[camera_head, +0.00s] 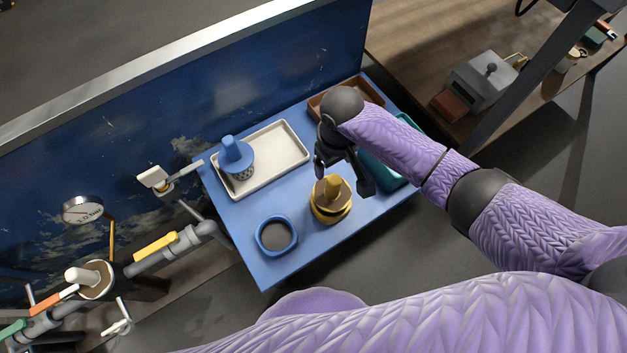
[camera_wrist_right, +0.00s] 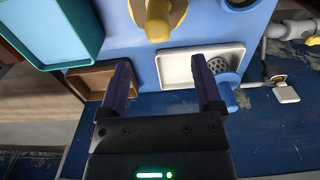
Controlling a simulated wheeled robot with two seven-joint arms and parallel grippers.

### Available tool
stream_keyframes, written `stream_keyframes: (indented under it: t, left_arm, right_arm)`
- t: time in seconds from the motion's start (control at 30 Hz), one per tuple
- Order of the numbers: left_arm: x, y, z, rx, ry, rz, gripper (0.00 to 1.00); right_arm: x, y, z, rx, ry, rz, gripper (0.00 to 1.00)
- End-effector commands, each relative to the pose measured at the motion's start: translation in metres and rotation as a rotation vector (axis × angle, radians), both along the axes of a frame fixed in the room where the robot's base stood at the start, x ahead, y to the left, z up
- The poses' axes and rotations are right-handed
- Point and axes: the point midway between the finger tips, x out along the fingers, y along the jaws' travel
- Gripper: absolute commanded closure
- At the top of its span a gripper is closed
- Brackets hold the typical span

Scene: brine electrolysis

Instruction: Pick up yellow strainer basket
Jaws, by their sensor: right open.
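The yellow strainer basket (camera_head: 332,187) stands on the blue table (camera_head: 300,260), its knobbed handle pointing up. It seems to sit in a yellow ring-like holder. It also shows at the top of the right wrist view (camera_wrist_right: 157,22), cut off by the frame edge. My right gripper (camera_head: 343,177) is open and empty, pointing down just behind the basket in the head view. In the right wrist view the two fingers (camera_wrist_right: 163,65) are spread wide, with the yellow handle beyond their tips and nothing between them. My left gripper is not in view.
A blue strainer (camera_head: 237,157) stands in a white tray (camera_head: 288,146). A blue round-edged holder (camera_head: 276,237) is left of the basket. A teal bin (camera_head: 402,175) and a brown tray (camera_head: 369,88) lie near my right arm. Pipes with valves (camera_head: 155,247) stand at left.

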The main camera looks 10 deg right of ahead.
Motion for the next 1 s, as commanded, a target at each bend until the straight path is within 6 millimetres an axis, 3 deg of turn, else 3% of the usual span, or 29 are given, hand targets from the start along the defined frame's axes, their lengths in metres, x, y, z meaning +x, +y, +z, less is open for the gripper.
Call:
stream_keyframes:
  t: [0.4, 0.43, 0.6, 0.77, 0.8, 1.0]
  left_arm:
    - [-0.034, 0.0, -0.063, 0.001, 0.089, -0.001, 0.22]
    - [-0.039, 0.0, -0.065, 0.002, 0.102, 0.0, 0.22]
    - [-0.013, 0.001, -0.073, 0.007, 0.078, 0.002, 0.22]
    - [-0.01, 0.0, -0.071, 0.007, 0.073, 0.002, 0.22]
    - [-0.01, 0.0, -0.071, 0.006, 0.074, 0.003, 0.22]
    - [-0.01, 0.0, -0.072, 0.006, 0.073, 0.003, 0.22]
  right_arm:
    - [-0.002, -0.002, -0.088, -0.005, 0.014, 0.004, 0.16]
    - [-0.002, -0.002, -0.092, -0.005, 0.013, 0.004, 0.16]
    - [-0.001, -0.002, -0.1, -0.004, 0.005, 0.003, 0.16]
    - [0.0, -0.002, -0.096, -0.004, 0.002, 0.002, 0.16]
    - [0.0, -0.002, -0.096, -0.004, 0.002, 0.002, 0.18]
    - [-0.001, -0.002, -0.096, -0.004, 0.002, 0.002, 0.61]
